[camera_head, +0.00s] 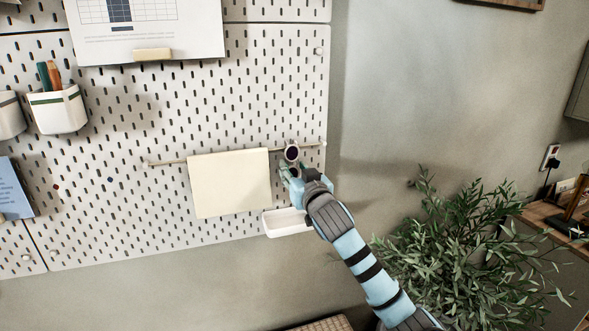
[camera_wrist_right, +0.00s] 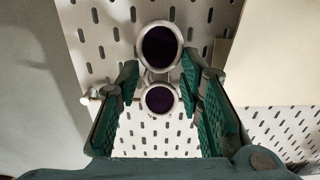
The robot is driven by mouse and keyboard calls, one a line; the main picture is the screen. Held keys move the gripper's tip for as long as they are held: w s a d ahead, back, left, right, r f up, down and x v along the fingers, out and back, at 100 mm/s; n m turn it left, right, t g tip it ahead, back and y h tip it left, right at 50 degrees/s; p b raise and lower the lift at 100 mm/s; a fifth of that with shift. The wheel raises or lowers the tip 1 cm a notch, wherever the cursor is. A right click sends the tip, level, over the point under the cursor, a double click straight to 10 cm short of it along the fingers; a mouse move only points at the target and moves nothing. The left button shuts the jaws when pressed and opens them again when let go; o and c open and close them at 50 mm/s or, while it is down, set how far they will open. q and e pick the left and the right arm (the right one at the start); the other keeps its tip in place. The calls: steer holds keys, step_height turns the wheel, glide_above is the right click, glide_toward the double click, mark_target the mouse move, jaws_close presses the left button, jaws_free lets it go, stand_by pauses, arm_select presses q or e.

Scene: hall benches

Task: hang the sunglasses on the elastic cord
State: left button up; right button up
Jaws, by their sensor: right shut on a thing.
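The sunglasses (camera_head: 292,153), with a pale frame and dark purple lenses, are at the tip of my right gripper (camera_head: 289,170), close to the right part of the elastic cord (camera_head: 171,162). In the right wrist view the sunglasses (camera_wrist_right: 160,47) show both lenses, one above the other, with the green pads of my right gripper (camera_wrist_right: 158,78) on either side near the bridge. My right gripper is shut on them. The thin cord runs across the pegboard, and the gripper and sunglasses hide part of it. I cannot tell whether the sunglasses touch it. My left gripper is out of view.
A cream sheet (camera_head: 230,184) hangs on the cord just left of the sunglasses. A white tray (camera_head: 287,231) is on the pegboard (camera_head: 110,210) below my right gripper. White cups (camera_head: 58,113) hold pens at left. A leafy plant (camera_head: 445,240) stands at lower right.

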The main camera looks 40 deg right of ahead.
steer(key=o, duration=1.3)
steer(key=shift+o, duration=0.2)
steer(key=v, duration=1.2)
steer(key=shift+w, duration=0.1)
